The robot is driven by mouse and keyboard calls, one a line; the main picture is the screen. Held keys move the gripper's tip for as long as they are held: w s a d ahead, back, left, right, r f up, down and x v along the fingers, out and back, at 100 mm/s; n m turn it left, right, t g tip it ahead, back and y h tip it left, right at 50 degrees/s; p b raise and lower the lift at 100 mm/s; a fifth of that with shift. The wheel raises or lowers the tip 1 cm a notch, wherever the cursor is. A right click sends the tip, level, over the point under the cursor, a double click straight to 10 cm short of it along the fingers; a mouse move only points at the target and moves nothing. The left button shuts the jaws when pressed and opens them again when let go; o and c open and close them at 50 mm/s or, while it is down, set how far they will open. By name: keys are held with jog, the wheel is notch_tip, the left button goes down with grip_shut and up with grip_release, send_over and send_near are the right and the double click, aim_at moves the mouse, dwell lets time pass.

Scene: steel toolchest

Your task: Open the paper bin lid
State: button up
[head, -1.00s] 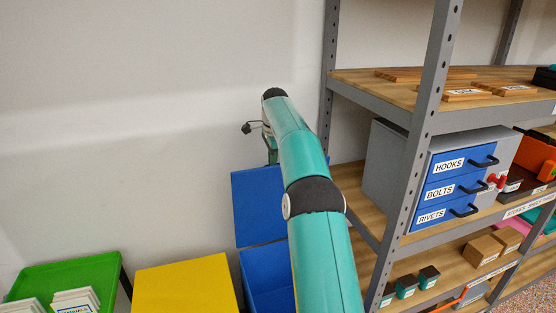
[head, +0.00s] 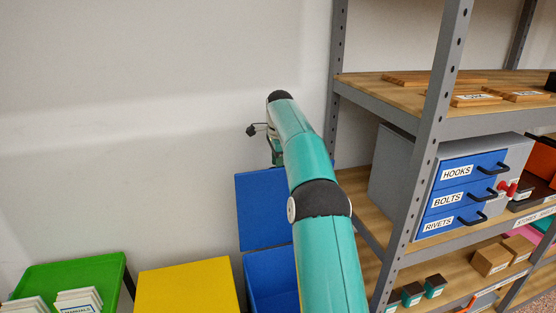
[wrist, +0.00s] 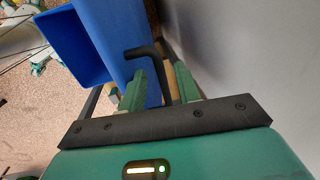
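A blue bin (head: 272,283) stands against the wall with its blue lid (head: 262,208) raised upright behind its opening. I cannot read a label that marks it as the paper bin. In the wrist view the blue lid (wrist: 120,35) fills the upper middle, with the bin's open box (wrist: 72,50) to its left. A black bent handle (wrist: 160,75) juts from the lid and passes between the fingers of my gripper (wrist: 160,82). The fingers are apart, with gaps beside the handle. In the head view my arm hides part of the bin and most of the gripper.
A yellow bin (head: 188,287) with a flat closed top and a green tray-like bin (head: 75,275) holding papers stand to the left. A steel shelf (head: 430,120) with a blue drawer chest (head: 455,190) stands close on the right. The wall is directly behind.

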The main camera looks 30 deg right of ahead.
notch_tip(320, 180, up, 7)
jog(key=s, duration=0.1)
jog(key=shift+a+r, duration=0.15)
dwell(0.3)
jog(key=shift+s, duration=0.1)
jog(key=shift+s, duration=0.1)
dwell(0.5)
